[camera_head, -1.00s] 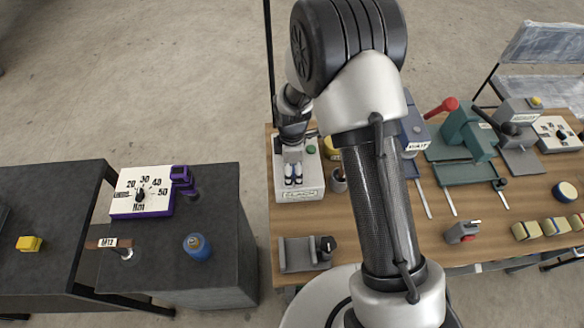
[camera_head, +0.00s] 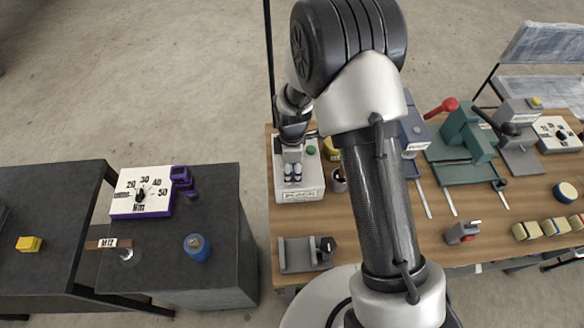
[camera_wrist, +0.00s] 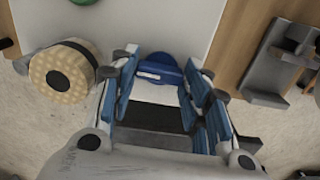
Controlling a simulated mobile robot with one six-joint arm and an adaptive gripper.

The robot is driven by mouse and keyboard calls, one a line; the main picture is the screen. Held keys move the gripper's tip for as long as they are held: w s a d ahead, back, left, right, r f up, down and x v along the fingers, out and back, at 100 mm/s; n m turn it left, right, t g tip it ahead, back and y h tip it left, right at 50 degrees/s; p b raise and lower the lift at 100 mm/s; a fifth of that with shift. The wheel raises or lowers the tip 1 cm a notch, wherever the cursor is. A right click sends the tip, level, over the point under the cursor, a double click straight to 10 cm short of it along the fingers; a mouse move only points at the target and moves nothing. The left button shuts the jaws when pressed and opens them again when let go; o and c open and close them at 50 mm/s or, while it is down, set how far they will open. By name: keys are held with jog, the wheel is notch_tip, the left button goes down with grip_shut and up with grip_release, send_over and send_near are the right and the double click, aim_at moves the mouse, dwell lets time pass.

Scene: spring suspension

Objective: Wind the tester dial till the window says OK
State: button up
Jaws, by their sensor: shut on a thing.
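The tester is a white box (camera_head: 283,190) at the left end of the wooden table, with a label or window (camera_head: 300,195) on its front edge that appears to read SLACK. In the wrist view, a blue round dial (camera_wrist: 160,64) with a white mark sits on the white top. My gripper (camera_head: 293,178) points down over this box. In the wrist view, my gripper (camera_wrist: 158,80) has its blue-padded fingers either side of the dial, shut on it. The dial is hidden by my fingers in the head view.
A green button (camera_head: 311,149) is on the box top. A grey cup (camera_head: 338,180) and yellow object (camera_head: 331,150) stand close at right, and a grey bracket (camera_head: 297,254) in front. A purple-edged Nm gauge (camera_head: 142,195) is on the dark bench at left.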

jog(key=m, duration=0.9)
jog(key=shift+m, duration=0.3)
jog(key=m, duration=0.8)
jog(key=shift+m, duration=0.3)
jog(key=o, duration=1.1)
jog(key=shift+c, duration=0.2)
